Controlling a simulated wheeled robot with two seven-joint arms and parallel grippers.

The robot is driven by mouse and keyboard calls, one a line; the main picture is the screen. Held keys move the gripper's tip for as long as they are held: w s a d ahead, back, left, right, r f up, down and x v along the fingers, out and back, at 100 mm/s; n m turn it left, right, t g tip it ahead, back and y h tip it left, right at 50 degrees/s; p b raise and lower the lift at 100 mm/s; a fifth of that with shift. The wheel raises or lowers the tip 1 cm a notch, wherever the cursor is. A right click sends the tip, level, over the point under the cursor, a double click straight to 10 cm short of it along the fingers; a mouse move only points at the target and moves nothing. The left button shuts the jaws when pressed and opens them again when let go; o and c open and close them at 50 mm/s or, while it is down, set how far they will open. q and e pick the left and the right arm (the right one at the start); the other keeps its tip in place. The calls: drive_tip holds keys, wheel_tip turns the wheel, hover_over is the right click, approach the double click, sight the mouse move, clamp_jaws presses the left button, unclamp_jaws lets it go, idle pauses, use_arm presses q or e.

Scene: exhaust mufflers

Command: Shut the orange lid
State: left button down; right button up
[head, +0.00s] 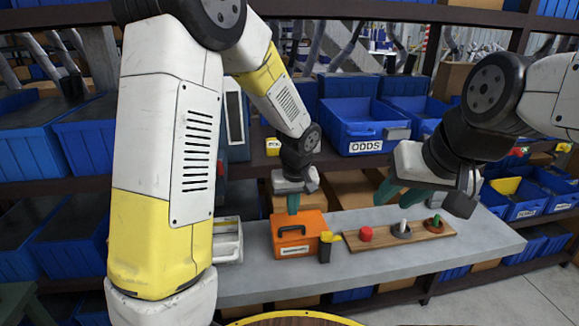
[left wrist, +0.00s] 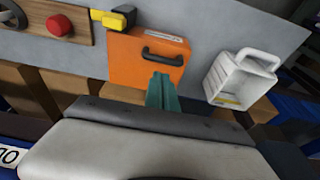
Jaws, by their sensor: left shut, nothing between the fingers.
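The orange box (head: 312,224) stands on the grey bench, with a dark handle (head: 291,231) on its orange lid and a pale label on its front. The lid lies down over the box; I cannot tell if it is fully flush. My left gripper (head: 293,204) is shut and empty, its teal fingertips at the lid's far edge. The left wrist view shows the orange lid (left wrist: 125,67) with the shut teal fingers (left wrist: 162,80) over its edge, near the handle; contact is unclear. My right gripper (head: 408,192) has teal fingers apart, above the bench to the right.
A wooden board (head: 374,240) with a red knob and rings lies right of the box. A yellow and black item (head: 325,246) stands at the box's right side. A white caddy (head: 228,241) stands to its left. Blue bins fill the shelves behind.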

use_arm(q)
drive_tip(key=s+f, duration=0.3)
drive_tip(key=f, duration=0.3)
drive_tip(key=shift+s+d, duration=0.25)
drive_tip(key=shift+d, duration=0.2)
drive_tip(key=shift+f, duration=0.1)
